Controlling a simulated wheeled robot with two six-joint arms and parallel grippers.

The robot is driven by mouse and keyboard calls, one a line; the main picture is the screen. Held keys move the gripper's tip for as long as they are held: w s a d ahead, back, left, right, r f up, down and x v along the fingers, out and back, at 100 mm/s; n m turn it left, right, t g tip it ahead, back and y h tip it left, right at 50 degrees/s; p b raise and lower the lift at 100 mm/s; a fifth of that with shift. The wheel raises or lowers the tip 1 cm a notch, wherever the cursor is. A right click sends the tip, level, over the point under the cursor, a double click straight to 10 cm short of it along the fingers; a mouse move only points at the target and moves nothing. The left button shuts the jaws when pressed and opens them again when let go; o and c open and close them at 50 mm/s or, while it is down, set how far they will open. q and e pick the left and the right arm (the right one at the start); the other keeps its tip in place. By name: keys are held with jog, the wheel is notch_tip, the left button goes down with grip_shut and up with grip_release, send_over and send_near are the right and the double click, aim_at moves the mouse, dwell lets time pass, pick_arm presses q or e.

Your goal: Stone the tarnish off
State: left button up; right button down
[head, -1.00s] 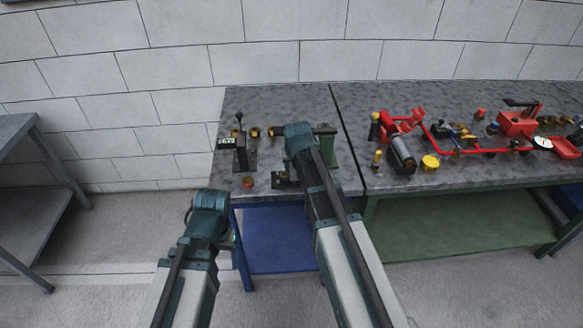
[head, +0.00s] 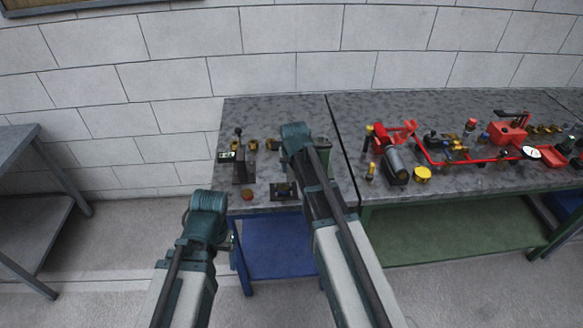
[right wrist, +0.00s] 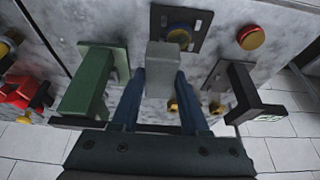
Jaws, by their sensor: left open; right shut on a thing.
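My right gripper (right wrist: 161,84) is shut on a grey block (right wrist: 162,64), likely the stone, seen in the right wrist view. The block overlaps the edge of a dark plate (right wrist: 205,20) with a blue-ringed round part (right wrist: 180,34); I cannot tell whether they touch. The dark plate also shows in the head view (head: 284,190), near the bench's front edge. In the head view my right arm's end hides the block. My left gripper (head: 235,240) is open and low in front of the bench's left corner; its fingers are mostly hidden. I cannot make out tarnish.
A green stand (right wrist: 90,82) and a black stand (right wrist: 243,88) flank the right gripper. A round red and brass part (right wrist: 252,37) lies beyond. Brass fittings (head: 272,144) lie at the back. Red pump parts (head: 470,157) crowd the right bench.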

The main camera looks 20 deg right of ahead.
notch_tip(320, 180, up, 3)
jog(key=p, duration=0.3)
pick_arm(q)
notch_tip(320, 180, up, 3)
pick_arm(e)
jog(key=shift+f, duration=0.1)
dwell(0.5)
